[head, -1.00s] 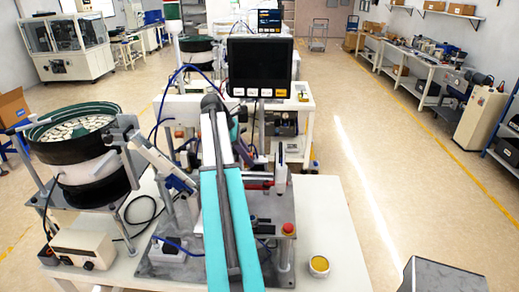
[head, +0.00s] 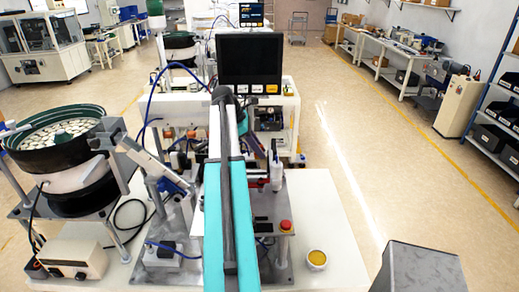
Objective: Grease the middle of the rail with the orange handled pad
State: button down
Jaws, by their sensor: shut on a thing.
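My teal and grey arm reaches forward over the white table (head: 335,225) to the station in the middle. Its far end bends down behind the arm's own links, so my gripper and anything in it are hidden. I cannot make out the orange handled pad. A small white round pot with a yellow top or filling (head: 317,259) stands on the table, right of the arm. A sloping grey track (head: 150,163) runs from the bowl feeder (head: 58,150) towards the station. I cannot tell whether this is the rail; the station's centre is largely hidden by my arm.
A dark display (head: 250,62) stands behind the station. A red button (head: 285,226) sits on the station's right side. A white control box (head: 72,258) is at the front left. A grey block (head: 420,272) stands at the lower right.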

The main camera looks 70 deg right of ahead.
jog(key=shift+f, duration=0.15)
jog(key=shift+f, duration=2.8)
jog(key=shift+f, duration=1)
jog(key=shift+w+a+r, duration=0.1)
jog(key=shift+w+a, duration=0.25)
jog(key=shift+w, duration=0.45)
jog(key=shift+w+a, duration=0.3)
jog(key=shift+w, duration=0.5)
jog(key=shift+w+a, duration=0.35)
jog(key=shift+w, duration=0.5)
jog(key=shift+w+a, duration=0.3)
jog(key=shift+w, duration=0.5)
